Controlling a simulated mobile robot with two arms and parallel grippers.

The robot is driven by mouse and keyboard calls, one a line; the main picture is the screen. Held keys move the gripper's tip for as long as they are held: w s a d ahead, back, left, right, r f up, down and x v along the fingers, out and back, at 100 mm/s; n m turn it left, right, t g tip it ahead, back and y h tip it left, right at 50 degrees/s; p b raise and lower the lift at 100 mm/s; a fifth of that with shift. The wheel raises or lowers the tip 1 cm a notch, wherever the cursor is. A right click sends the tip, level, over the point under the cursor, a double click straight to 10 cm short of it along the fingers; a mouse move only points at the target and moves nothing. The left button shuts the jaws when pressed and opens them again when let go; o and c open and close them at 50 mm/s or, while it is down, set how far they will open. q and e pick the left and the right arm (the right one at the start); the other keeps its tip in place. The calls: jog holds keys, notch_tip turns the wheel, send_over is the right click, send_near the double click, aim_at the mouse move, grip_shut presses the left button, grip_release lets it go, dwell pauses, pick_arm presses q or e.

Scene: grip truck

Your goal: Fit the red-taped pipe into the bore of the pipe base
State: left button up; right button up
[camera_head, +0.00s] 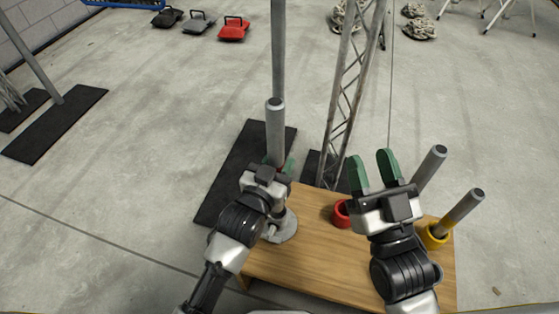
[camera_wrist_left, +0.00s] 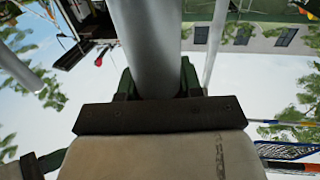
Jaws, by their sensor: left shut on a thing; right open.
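My left gripper (camera_head: 277,166) is shut on a grey metal pipe (camera_head: 276,130), which stands roughly upright above the table's left end. A trace of red shows on it at the fingers. The pipe also fills the upper middle of the left wrist view (camera_wrist_left: 151,45), between the green fingers. A round grey base (camera_head: 286,229), apparently the pipe base, sits on the table just below the gripper and is partly covered by my left arm. Its bore and the pipe's lower end are hidden, so I cannot tell whether they meet. My right gripper (camera_head: 375,170) is open and empty.
The wooden table (camera_head: 310,250) carries a red ring holder (camera_head: 341,214) beside my right gripper, and a yellow holder (camera_head: 434,238) with a yellow-taped pipe (camera_head: 461,213). Another grey pipe (camera_head: 430,167) leans behind my right arm. A lattice truss (camera_head: 350,95) stands behind the table.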

pick_arm(q)
jog(key=shift+f+b, duration=0.45)
jog(key=shift+f, duration=0.9)
pick_arm(e)
jog(key=s+r+t, duration=0.1)
jog(key=s+r+t+y, duration=0.1)
jog(key=shift+r+t, duration=0.35)
jog(key=shift+t, duration=0.05)
pick_arm(q)
jog(key=shift+f, duration=0.25)
pick_arm(e)
jog(key=shift+s, duration=0.2)
